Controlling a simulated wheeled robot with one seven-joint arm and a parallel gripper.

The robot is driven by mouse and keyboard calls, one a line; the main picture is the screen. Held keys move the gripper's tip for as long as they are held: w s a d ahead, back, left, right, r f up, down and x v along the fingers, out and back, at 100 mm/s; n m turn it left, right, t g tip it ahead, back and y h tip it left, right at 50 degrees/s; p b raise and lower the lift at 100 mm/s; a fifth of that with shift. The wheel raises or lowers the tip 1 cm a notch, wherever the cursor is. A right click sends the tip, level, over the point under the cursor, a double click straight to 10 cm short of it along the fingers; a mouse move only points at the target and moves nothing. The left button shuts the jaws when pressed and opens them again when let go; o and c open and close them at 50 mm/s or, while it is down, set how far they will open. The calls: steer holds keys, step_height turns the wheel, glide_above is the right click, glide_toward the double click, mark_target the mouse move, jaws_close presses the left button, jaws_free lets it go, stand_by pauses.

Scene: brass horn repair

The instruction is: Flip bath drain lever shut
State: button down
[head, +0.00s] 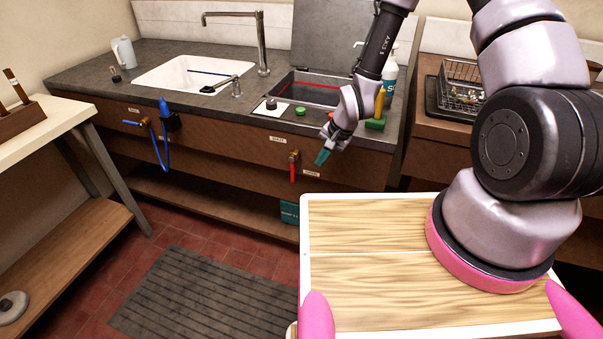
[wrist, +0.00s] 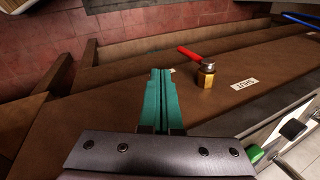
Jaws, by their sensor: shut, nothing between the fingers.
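The drain lever (head: 292,172) is a red handle on a brass valve on the brown cabinet front, and it hangs down toward the floor. In the wrist view the red handle (wrist: 189,54) points away from a white label (wrist: 243,85) that reads SHUT. The brass valve body (wrist: 205,76) has a silver cap. My gripper (head: 322,157) is shut and empty, its teal fingertips to the right of the lever and apart from it. In the wrist view the fingers (wrist: 160,72) partly hide another label.
A second valve with a blue handle (head: 131,122) and a blue hose (head: 158,150) are on the cabinet to the left. The counter above holds a white sink (head: 158,75) and a dark basin (head: 318,95). The red tiled floor in front is open, with a grey mat (head: 195,295).

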mark_target(292, 171)
steer(key=w+a+f, duration=0.1)
steer(key=a+f, duration=0.1)
steer(key=f, duration=0.1)
steer(key=w+a+f, duration=0.1)
steer(key=a+f, duration=0.1)
steer(key=f, duration=0.1)
steer(key=w+a+f, duration=0.2)
steer(key=f, duration=0.1)
steer(key=shift+a+f, duration=0.1)
steer(key=shift+a, duration=0.2)
